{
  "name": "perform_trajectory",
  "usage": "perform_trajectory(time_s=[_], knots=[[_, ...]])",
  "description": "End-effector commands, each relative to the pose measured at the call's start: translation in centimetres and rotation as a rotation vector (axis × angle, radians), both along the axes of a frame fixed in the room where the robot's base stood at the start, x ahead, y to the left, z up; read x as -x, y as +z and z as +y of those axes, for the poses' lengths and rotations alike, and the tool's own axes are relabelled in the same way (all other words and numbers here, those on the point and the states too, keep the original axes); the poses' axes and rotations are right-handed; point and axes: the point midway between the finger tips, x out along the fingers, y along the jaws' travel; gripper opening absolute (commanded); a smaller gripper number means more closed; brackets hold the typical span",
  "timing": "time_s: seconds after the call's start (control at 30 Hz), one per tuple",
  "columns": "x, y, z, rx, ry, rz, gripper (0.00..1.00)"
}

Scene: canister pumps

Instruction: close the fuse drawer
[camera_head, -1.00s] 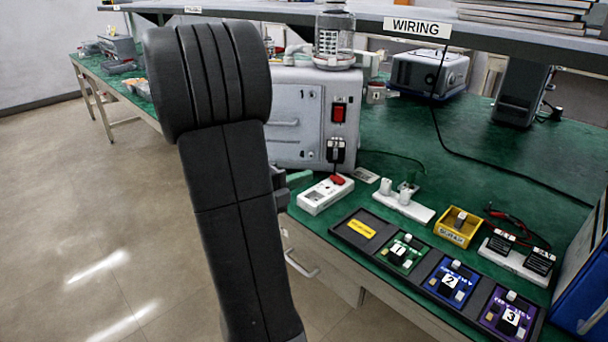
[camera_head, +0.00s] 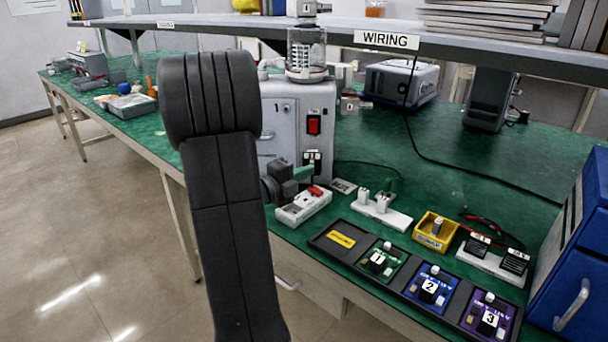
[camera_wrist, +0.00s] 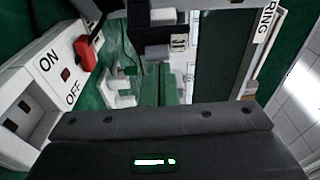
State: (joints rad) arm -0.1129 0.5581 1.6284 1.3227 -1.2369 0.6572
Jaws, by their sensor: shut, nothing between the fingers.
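The grey pump unit (camera_head: 284,112) stands on the green bench with a red rocker switch (camera_head: 314,125) on its front panel. Below the switch is a black inlet block (camera_head: 312,158), where the fuse drawer appears to be. How far the drawer sticks out is too small to tell. My gripper (camera_head: 305,172) is shut and empty, with its green fingers just left of and below this block. In the wrist view, the green fingers (camera_wrist: 158,84) lie side by side and point toward dark parts of the panel (camera_wrist: 157,50). Contact cannot be told.
A white ON/OFF power strip (camera_head: 303,207) with a red switch lies below my gripper and shows close at left in the wrist view. A white socket piece (camera_head: 381,210), a black module tray (camera_head: 322,241) and a yellow box (camera_head: 435,231) lie to the right. A shelf hangs above.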

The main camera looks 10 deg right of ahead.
Motion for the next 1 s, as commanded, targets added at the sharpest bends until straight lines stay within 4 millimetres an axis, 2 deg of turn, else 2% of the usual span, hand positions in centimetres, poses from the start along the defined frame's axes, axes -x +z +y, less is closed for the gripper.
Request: perform_trajectory(time_s=[0.2, 0.5, 0.6, 0.73, 1.0], knots=[[-0.6, -0.1, -0.1, 0.000, -0.001, 0.000, 0.00], [-6.2, -0.1, -1.6, -0.001, -0.002, -0.002, 0.00], [-7.4, 0.0, -2.0, -0.001, -0.002, -0.001, 0.00], [-8.1, 0.0, -2.1, -0.001, 0.000, -0.001, 0.00], [-8.1, 0.1, -2.1, 0.000, 0.003, -0.002, 0.00]])
